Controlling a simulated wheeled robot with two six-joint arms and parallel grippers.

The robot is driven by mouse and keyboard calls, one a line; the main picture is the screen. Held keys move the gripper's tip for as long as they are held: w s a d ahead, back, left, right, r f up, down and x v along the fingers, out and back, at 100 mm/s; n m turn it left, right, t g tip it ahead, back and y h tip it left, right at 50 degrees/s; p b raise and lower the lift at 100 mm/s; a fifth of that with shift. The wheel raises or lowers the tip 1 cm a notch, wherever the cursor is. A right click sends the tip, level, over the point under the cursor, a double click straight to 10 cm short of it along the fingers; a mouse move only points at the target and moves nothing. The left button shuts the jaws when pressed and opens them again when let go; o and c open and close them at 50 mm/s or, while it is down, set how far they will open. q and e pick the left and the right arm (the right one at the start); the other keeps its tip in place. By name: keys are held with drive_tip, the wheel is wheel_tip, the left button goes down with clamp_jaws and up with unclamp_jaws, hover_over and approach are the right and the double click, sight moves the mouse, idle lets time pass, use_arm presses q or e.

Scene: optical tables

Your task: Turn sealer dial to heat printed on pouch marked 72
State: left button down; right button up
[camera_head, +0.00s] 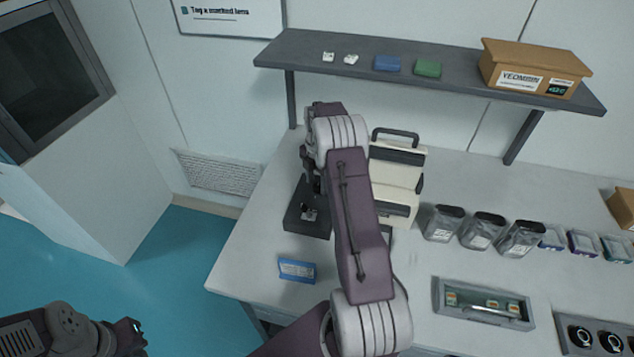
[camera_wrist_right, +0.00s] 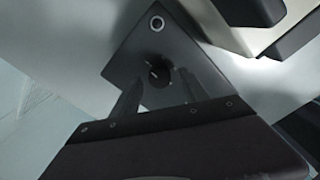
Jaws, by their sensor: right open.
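A dark plate (camera_head: 296,226) lies on the table, left of the beige machine with a handle (camera_head: 397,172). In the right wrist view the plate (camera_wrist_right: 190,62) carries a round black dial (camera_wrist_right: 159,77) with a light mark and a silver round button (camera_wrist_right: 157,23). My right gripper (camera_head: 308,196) is over the plate; its fingers (camera_wrist_right: 158,95) are open, apart, with the dial just beyond and between their tips. Contact cannot be told. A blue-and-white pouch (camera_head: 297,270) lies near the front edge, its print unreadable. My left gripper (camera_head: 136,326) is low at left, away from the table.
A grey tray (camera_head: 440,296) lies in front. A shelf (camera_head: 455,72) above holds small items and a cardboard box (camera_head: 533,64). My right arm hides part of the machine.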

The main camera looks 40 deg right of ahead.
drive_tip(key=shift+f, duration=0.4)
clamp_jaws()
